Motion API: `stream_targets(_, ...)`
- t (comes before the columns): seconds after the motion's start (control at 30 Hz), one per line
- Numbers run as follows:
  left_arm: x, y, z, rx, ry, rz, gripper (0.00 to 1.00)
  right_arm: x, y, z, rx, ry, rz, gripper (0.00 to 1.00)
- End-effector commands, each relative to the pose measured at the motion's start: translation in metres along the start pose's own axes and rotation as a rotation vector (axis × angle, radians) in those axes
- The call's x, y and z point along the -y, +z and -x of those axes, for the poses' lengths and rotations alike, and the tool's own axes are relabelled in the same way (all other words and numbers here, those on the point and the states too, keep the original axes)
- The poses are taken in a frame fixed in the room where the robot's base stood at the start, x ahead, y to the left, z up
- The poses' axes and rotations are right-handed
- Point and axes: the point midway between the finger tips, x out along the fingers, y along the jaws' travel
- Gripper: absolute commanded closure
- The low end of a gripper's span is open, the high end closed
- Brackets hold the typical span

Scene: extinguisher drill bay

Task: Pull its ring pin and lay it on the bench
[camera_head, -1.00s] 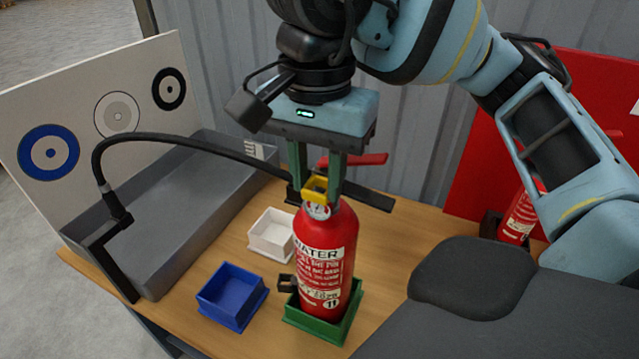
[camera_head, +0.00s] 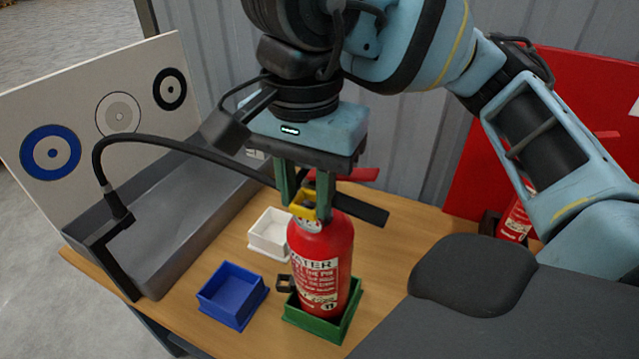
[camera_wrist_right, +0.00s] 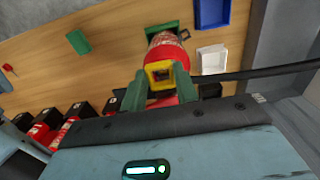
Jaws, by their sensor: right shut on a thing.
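A red WATER extinguisher (camera_head: 325,262) stands in a green tray (camera_head: 322,330) on the wooden bench, its top leaning slightly left. My right gripper (camera_head: 304,195) points down at its head. Its green fingers are shut on the yellow ring pin (camera_head: 303,206), which is still at the extinguisher's neck. In the right wrist view the yellow ring pin (camera_wrist_right: 158,75) shows between the fingers, with the red extinguisher body (camera_wrist_right: 165,45) beyond it. The red lever (camera_head: 350,174) shows behind the fingers. How far the pin sits in its hole is hidden. My left gripper is not in view.
A blue tray (camera_head: 232,296) and a white tray (camera_head: 270,234) stand left of the extinguisher. A black hose (camera_head: 190,148) arches over a grey trough (camera_head: 165,220). A target board (camera_head: 105,115) stands behind it. Bare bench (camera_head: 395,230) lies right of the extinguisher.

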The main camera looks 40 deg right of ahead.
Motion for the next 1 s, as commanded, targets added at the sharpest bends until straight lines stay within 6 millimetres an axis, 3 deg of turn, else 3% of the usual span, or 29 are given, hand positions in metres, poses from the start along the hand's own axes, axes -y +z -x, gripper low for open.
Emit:
stream_targets(0.57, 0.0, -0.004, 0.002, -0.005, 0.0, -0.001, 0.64, -0.001, 0.021, -0.004, 0.003, 0.009, 0.005, 0.98)
stream_targets(1.0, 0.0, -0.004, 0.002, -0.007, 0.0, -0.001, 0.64, 0.0, 0.023, -0.003, 0.002, 0.005, 0.002, 0.98)
